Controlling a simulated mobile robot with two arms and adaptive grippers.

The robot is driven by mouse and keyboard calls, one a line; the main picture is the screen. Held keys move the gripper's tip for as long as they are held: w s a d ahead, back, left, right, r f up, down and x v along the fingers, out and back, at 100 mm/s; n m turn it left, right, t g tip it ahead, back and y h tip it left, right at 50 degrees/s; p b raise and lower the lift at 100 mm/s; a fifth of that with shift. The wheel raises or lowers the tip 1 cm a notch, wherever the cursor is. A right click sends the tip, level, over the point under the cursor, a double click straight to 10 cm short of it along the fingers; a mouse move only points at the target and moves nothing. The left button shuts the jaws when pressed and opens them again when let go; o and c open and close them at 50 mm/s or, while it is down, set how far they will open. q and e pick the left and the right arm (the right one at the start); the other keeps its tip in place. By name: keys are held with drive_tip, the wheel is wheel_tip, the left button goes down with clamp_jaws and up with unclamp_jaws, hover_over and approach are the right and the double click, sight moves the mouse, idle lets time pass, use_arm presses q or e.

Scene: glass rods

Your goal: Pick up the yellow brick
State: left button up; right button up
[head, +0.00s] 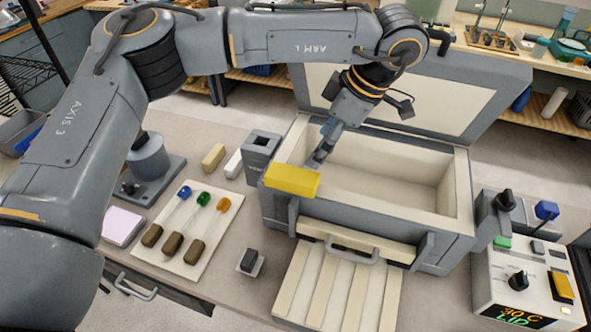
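The yellow brick (292,181) is a bright, flat-sided block at the front left corner of the open kiln box (363,222). Whether it rests on the rim or is held just above it cannot be told. My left gripper (318,160) points down from the arm that comes in from the left. Its fingertips are at the back edge of the brick, near its right end. The brick hides the fingers' ends, so I cannot tell whether they grip it. My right gripper is not in view.
The kiln's lid (400,95) stands open behind. A board (190,230) with several coloured glass rods lies left of the kiln. A tan block (214,157) and a white block (233,164) lie beyond it. A control box (525,275) stands at the right.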

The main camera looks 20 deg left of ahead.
use_arm(q)
drive_tip(key=p, duration=0.2)
hover_over(297, 175)
drive_tip(key=d, duration=0.3)
drive_tip(key=f, duration=0.5)
drive_tip(key=shift+s+a, duration=0.15)
drive_tip(key=shift+a, duration=0.05)
drive_tip(key=shift+f, duration=0.25)
drive_tip(key=shift+a+f+p, duration=0.75)
drive_tip(key=shift+f+p, duration=0.15)
drive_tip(key=shift+p, duration=0.15)
drive_tip(key=shift+p+x, duration=0.4)
drive_tip(key=shift+x, duration=0.8)
drive_tip(key=shift+a+f, duration=0.1)
drive_tip(key=shift+f, duration=0.25)
drive_tip(key=c, duration=1.3)
drive_tip(key=shift+c, duration=0.5)
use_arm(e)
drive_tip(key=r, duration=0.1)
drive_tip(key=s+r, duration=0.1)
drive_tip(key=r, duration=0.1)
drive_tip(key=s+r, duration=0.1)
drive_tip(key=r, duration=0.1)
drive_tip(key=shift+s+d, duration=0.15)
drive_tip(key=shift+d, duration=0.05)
